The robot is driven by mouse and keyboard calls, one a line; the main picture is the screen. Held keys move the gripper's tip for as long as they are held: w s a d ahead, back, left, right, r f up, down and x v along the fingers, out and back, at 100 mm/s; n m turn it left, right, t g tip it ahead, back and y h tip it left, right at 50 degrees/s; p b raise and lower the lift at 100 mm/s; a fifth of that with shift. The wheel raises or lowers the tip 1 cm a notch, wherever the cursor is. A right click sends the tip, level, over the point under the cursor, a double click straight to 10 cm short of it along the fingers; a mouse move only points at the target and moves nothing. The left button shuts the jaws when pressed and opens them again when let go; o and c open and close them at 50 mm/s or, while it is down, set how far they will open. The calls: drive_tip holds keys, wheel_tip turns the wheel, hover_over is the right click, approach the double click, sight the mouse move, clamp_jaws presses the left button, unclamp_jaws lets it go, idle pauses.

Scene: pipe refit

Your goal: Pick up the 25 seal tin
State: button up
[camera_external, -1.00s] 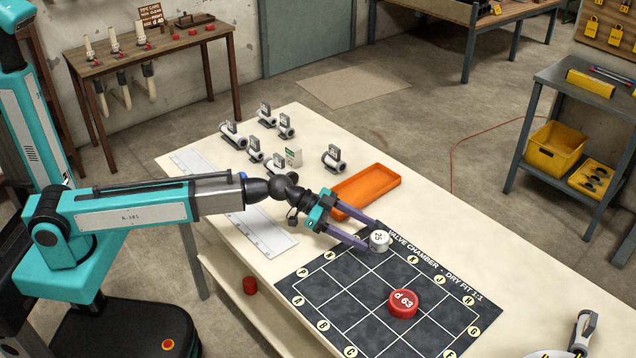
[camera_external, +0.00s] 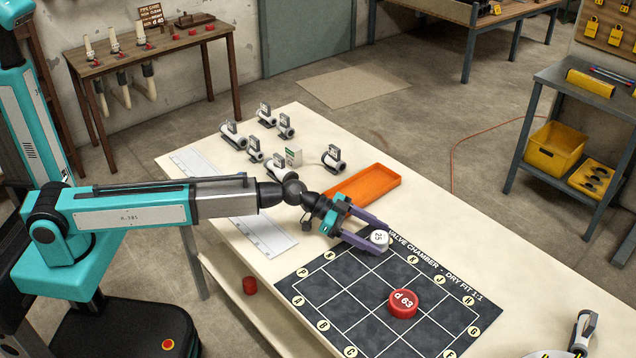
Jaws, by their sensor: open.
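The 25 seal tin (camera_external: 379,237) is a small white round tin with a dark number on its lid. It is at the far edge of the dark dry-fit mat (camera_external: 345,310). My gripper (camera_external: 378,238) is open, with its two purple fingers on either side of the tin. A finger partly covers the tin's side, and I cannot tell whether the fingers touch it.
A red d 63 cap (camera_external: 403,303) sits on the mat. An orange tray (camera_external: 365,190) lies just behind my gripper. The right part of the table is mostly clear.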

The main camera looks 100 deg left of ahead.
sight(377, 236)
drive_tip(key=shift+w+d+f, duration=0.15)
drive_tip(key=shift+w+f, duration=0.15)
drive_tip(key=shift+w, duration=0.3)
drive_tip(key=c, duration=1.1)
drive_tip(key=shift+r, duration=0.1)
drive_tip(key=shift+c, duration=0.2)
drive_tip(key=shift+r, duration=1.45)
drive_tip(key=shift+s+r, duration=0.15)
drive_tip(key=shift+r, duration=0.15)
drive_tip(key=s, duration=0.4)
drive_tip(key=s+d+b, duration=0.1)
drive_tip(key=s, duration=0.3)
drive_tip(key=s+r+b, duration=0.1)
drive_tip(key=s, duration=0.3)
drive_tip(key=shift+s+d, duration=0.35)
drive_tip(key=shift+s, duration=0.05)
drive_tip(key=shift+s+b, duration=0.2)
drive_tip(key=shift+b, duration=0.25)
drive_tip(key=shift+s+f+b, duration=0.1)
drive_tip(key=shift+b, duration=0.7)
